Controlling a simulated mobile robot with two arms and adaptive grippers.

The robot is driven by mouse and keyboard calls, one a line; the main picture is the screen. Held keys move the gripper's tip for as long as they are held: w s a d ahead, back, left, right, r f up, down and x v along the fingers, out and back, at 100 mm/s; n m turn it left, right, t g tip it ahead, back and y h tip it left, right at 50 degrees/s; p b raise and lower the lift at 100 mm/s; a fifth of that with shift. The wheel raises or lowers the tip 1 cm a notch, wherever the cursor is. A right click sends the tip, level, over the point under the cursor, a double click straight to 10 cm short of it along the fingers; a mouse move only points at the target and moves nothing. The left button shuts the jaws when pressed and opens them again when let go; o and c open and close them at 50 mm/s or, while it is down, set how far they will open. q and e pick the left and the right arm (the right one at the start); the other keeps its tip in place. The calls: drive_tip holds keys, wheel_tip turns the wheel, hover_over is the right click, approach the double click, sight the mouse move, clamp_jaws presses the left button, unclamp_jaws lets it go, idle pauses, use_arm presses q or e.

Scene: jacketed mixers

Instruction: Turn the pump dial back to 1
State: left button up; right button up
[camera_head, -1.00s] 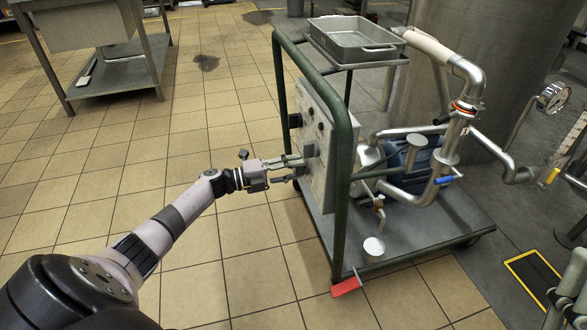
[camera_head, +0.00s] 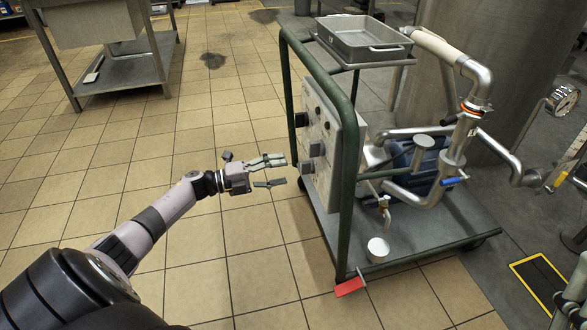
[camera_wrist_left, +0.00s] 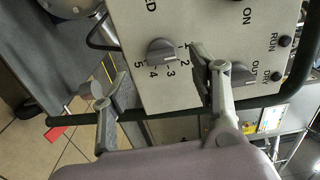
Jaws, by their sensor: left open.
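The pump dial (camera_wrist_left: 160,52) is a grey knob on the pale control panel (camera_wrist_left: 215,20). In the left wrist view it has the numbers 1 to 5 around its right and lower sides. I cannot tell for sure which number it points at. My left gripper (camera_head: 278,172) is open and empty, a short way left of the panel in the head view. In the left wrist view its fingers (camera_wrist_left: 148,70) spread on either side of the dial, apart from it. The right finger overlaps the panel near a second grey knob (camera_wrist_left: 242,73). My right gripper is not in view.
The panel hangs on a green-framed cart (camera_head: 345,190) carrying a metal tray (camera_head: 362,38), pipes and a blue pump (camera_head: 412,160). A red pedal (camera_head: 349,287) sticks out low at the front. The tiled floor left of the cart is free. A steel table (camera_head: 165,55) stands back left.

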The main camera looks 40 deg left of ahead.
use_arm(q)
drive_tip(key=v, duration=0.5)
drive_tip(key=shift+s+a, duration=0.3)
